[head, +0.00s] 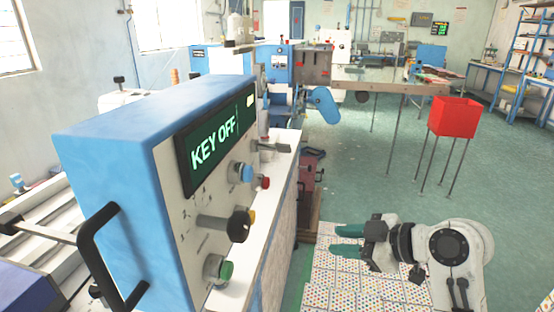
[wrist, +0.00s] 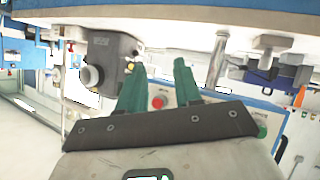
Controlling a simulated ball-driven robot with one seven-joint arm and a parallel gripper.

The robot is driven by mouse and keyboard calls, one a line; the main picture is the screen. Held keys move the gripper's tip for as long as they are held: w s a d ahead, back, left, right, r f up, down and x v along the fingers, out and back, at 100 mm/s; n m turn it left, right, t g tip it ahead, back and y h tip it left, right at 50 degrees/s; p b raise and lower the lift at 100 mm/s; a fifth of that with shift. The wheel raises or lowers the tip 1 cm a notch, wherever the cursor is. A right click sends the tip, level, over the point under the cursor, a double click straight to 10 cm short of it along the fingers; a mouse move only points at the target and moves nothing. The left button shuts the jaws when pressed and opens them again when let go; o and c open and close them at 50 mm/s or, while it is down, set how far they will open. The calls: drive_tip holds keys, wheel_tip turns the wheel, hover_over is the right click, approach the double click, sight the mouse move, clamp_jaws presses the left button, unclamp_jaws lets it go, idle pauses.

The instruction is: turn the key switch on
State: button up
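I cannot tell for sure which control is the key switch. My gripper (head: 343,243) is to the right of the panel, apart from it, with its teal fingers spread and nothing between them. The wrist view also shows the gripper (wrist: 158,85) open and empty.
A black handle (head: 98,255) sticks out at the box's near left. A grey lever (head: 273,147) juts out beyond the panel. A red bin (head: 455,117) on thin legs stands at the right. The green floor (head: 390,180) between is open.

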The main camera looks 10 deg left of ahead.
sight(278, 148)
drive_tip(key=w+a+r+n+g+y+p, duration=0.1)
drive_tip(key=w+a+r+n+y, duration=0.2)
drive_tip(key=r, duration=0.6)
drive_tip(key=w+a+r+n, duration=0.1)
drive_tip(key=a+r+n, duration=0.25)
drive_tip(key=r, duration=0.65)
drive_tip(key=shift+n, duration=0.25)
drive_tip(key=p+x, duration=0.2)
drive_tip(key=x, duration=0.7)
drive_tip(key=shift+a+f, duration=0.25)
drive_tip(key=shift+a, duration=0.1)
clamp_jaws()
